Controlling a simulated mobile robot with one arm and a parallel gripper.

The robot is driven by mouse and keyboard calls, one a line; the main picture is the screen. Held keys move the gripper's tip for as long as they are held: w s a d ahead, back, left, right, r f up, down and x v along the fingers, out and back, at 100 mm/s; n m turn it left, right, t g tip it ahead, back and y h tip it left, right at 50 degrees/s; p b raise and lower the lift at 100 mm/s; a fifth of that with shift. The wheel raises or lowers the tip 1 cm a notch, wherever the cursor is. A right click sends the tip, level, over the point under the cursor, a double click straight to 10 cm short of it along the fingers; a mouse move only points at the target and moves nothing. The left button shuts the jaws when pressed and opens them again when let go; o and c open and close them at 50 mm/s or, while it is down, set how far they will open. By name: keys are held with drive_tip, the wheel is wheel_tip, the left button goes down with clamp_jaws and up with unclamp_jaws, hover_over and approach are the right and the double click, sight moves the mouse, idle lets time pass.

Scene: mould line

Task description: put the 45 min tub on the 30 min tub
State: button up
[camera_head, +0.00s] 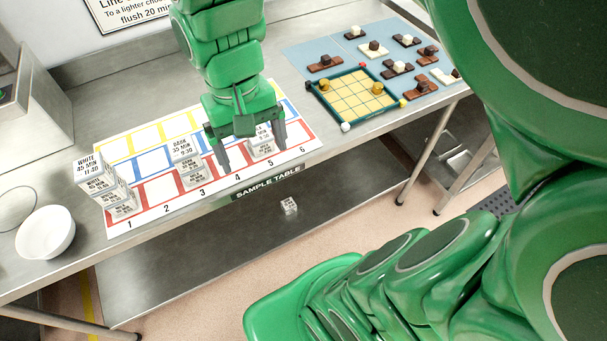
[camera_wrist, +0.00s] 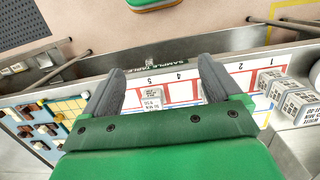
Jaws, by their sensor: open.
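White lettered tubs stand on the numbered sample mat (camera_head: 152,190). At column 1 a leaning-looking stack (camera_head: 88,172) has a top tub labelled white 45 min. At column 3 a stack (camera_head: 182,150) has a top label that seems to read dark 45 min. At column 5 tubs (camera_head: 262,148) stand partly behind my gripper; their labels are too small to read. My gripper (camera_head: 250,156) is open and empty above the mat around columns 4 and 5. In the wrist view a tub (camera_wrist: 153,97) shows between its fingers (camera_wrist: 160,76).
A loose tub (camera_head: 289,205) lies below the table front on the lower shelf (camera_head: 215,238). A white bowl (camera_head: 45,232) stands left of the mat. A yellow-gridded tray (camera_head: 355,98) and chocolate pieces (camera_head: 397,69) are at the right.

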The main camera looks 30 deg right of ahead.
drive_tip(key=s+d+f, duration=0.3)
drive_tip(key=s+d, duration=0.1)
drive_tip(key=s, duration=0.5)
drive_tip(key=shift+s+d+f, duration=0.2)
drive_tip(key=shift+s+f, duration=0.05)
drive_tip(key=shift+s, duration=0.05)
